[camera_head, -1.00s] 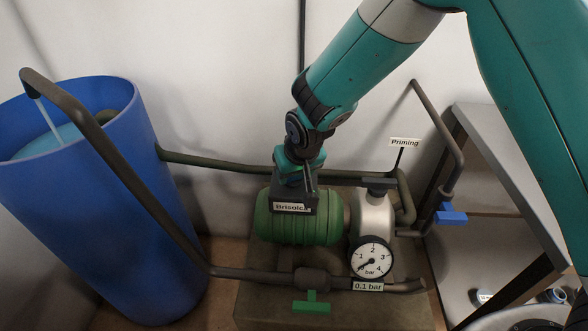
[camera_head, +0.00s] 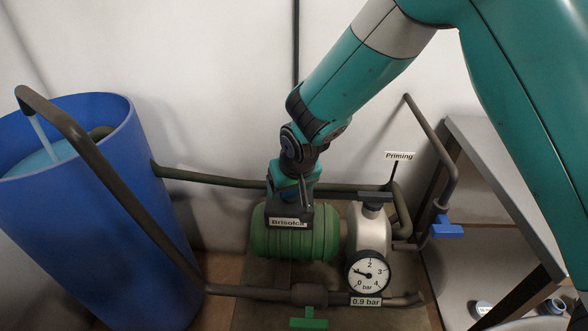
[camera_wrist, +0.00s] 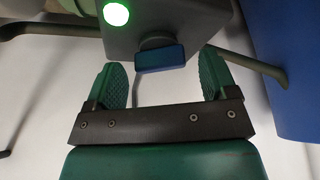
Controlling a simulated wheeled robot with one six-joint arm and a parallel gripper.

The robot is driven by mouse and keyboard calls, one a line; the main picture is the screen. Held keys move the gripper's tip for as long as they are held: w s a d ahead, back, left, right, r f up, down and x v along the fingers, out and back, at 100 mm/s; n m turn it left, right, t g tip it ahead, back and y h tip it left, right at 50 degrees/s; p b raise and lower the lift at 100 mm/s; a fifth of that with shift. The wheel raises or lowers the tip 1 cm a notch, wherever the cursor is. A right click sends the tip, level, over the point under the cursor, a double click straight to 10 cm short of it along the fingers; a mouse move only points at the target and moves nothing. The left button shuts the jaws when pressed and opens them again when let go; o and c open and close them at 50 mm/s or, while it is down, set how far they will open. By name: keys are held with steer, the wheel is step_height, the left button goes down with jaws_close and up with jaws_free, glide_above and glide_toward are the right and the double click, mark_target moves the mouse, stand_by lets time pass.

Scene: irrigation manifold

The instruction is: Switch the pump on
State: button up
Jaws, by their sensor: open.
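The green pump (camera_head: 290,241) sits on a block, with a dark control box (camera_head: 292,213) on top labelled "Brisolca". In the wrist view the box (camera_wrist: 190,18) carries a blue rotary knob (camera_wrist: 160,57) and a lit green lamp (camera_wrist: 116,14). My gripper (camera_wrist: 162,82) is open, its two green fingers apart on either side of the knob with clear gaps, not gripping it. In the head view my gripper is at the back of the box, its fingertips mostly hidden. The round gauge (camera_head: 368,272) and its label (camera_head: 366,301) read 0.9 bar.
A blue water barrel (camera_head: 85,220) with a pouring pipe stands at the left. A green valve handle (camera_head: 309,320) is at the front, a blue valve handle (camera_head: 447,230) at the right. A "Priming" tag (camera_head: 399,156) stands behind. A grey shelf (camera_head: 500,165) is at the right.

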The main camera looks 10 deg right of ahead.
steer(key=p+v, duration=0.1)
steer(key=v, duration=1.6)
steer(key=shift+p, duration=0.4)
steer(key=shift+s+f, duration=0.1)
steer(key=s+d+r+n+g+y, duration=0.1)
steer(key=s+d+r+n+g, duration=0.2)
steer(key=s, duration=0.7)
steer(key=s+d+r+n+g+y, duration=0.1)
steer(key=s+d+r+y, duration=0.2)
steer(key=s, duration=0.7)
step_height(320, 180, up, 13)
steer(key=s+d+h+p, duration=0.1)
steer(key=p, duration=1.2)
